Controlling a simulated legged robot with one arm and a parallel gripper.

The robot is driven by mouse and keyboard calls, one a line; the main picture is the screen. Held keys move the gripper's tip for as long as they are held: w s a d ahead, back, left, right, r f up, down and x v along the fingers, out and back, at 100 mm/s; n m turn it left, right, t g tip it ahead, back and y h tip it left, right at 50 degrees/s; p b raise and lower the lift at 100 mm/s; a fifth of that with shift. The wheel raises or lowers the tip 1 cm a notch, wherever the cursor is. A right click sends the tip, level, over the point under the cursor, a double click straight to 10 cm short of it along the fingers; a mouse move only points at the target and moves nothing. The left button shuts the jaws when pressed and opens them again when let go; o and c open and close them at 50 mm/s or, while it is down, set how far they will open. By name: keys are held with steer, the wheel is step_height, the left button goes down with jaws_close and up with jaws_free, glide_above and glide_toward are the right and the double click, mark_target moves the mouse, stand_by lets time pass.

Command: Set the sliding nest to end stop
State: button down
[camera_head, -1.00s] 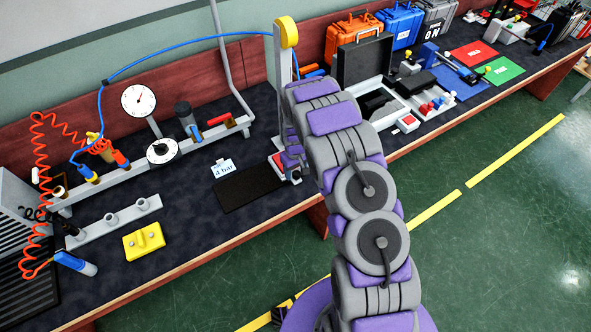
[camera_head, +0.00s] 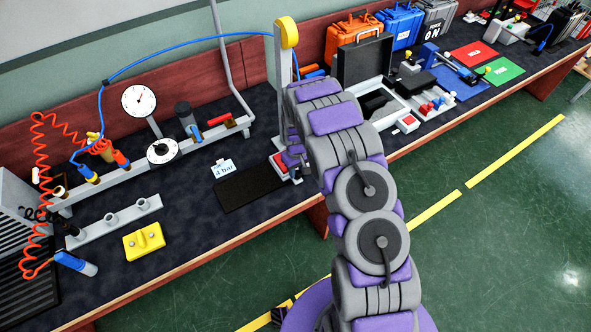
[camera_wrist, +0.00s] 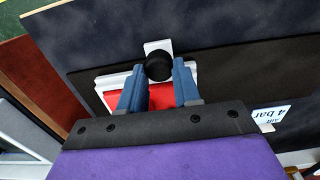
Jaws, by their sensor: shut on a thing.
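The sliding nest, as far as I can tell, is the white piece with a red top (camera_wrist: 163,97) and a round black knob (camera_wrist: 158,66) in the wrist view. My gripper (camera_wrist: 158,69) has its two blue fingers on either side of the knob and is shut on it. The red top lies between and below the fingers, partly hidden by them. I cannot make out the end stop.
A grey post with a yellow cap (camera_head: 288,33) stands close behind my arm. An open black case (camera_head: 366,58) stands to the right. A yellow block (camera_head: 144,241) lies near the bench's front.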

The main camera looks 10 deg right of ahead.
steer(key=d, duration=0.2)
steer(key=w+d, duration=0.1)
steer(key=d, duration=0.1)
steer(key=w+d+p, duration=0.1)
steer(key=d, duration=0.1)
steer(key=shift+d, duration=0.4)
steer(key=shift+w+a, duration=0.1)
steer(key=shift+a, duration=0.05)
steer(key=c, duration=1.1)
jaws_free()
steer(key=shift+c, duration=0.2)
steer(key=o, duration=0.4)
steer(key=shift+d, duration=0.4)
steer(key=shift+c, duration=0.2)
steer(key=shift+a, duration=0.1)
steer(key=shift+a, duration=0.1)
steer(key=shift+a+r, duration=0.2)
steer(key=shift+r, duration=0.4)
step_height(320, 180, up, 16)
steer(key=p, duration=0.1)
steer(key=shift+d+p, duration=0.35)
